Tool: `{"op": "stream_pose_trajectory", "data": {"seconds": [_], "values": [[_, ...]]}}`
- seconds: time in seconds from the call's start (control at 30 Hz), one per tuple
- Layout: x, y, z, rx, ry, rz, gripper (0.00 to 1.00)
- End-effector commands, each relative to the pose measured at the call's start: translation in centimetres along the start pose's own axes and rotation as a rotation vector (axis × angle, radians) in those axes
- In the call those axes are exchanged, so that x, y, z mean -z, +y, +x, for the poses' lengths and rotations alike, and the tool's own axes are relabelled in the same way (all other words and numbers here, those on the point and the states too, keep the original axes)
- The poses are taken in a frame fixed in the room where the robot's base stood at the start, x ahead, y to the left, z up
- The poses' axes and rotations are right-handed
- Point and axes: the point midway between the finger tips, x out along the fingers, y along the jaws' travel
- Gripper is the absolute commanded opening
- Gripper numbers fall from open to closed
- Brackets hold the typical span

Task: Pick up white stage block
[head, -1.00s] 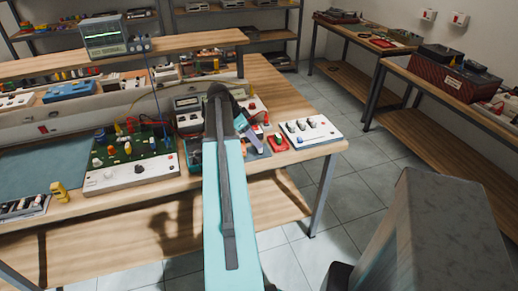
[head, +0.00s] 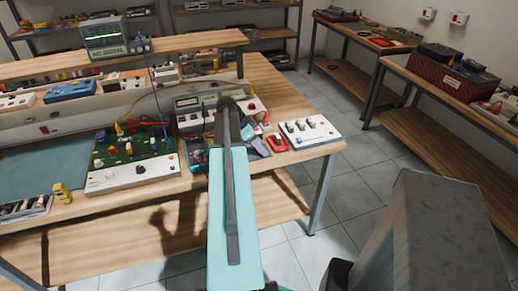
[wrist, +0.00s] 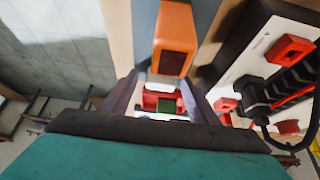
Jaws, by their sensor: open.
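My gripper (head: 257,143) is over the right end of the workbench (head: 190,205), partly hidden by my teal arm in the head view. In the wrist view my gripper (wrist: 164,103) is open, with its dark fingers spread apart. A small white piece (wrist: 163,86) shows between the fingers, with red and green parts just below it. An orange block (wrist: 172,40) stands just beyond it. I cannot tell for sure which white piece is the white stage block, or whether the fingers touch anything.
A white box with dark knobs (head: 309,131) and a red block (head: 277,142) sit right of my gripper. A green circuit board (head: 130,148) and a white control unit (head: 132,175) lie to the left. Floor beyond the bench's right end is clear.

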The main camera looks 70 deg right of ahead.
Motion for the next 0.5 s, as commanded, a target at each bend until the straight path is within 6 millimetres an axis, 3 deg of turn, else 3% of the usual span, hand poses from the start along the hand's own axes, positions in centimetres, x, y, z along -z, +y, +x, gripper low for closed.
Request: {"op": "stream_pose_trajectory", "data": {"seconds": [0.33,0.5], "values": [[-0.05,-0.02,-0.06,0.0,0.0,-0.001,0.55],[-0.06,-0.03,-0.07,0.001,0.0,-0.001,0.26]]}}
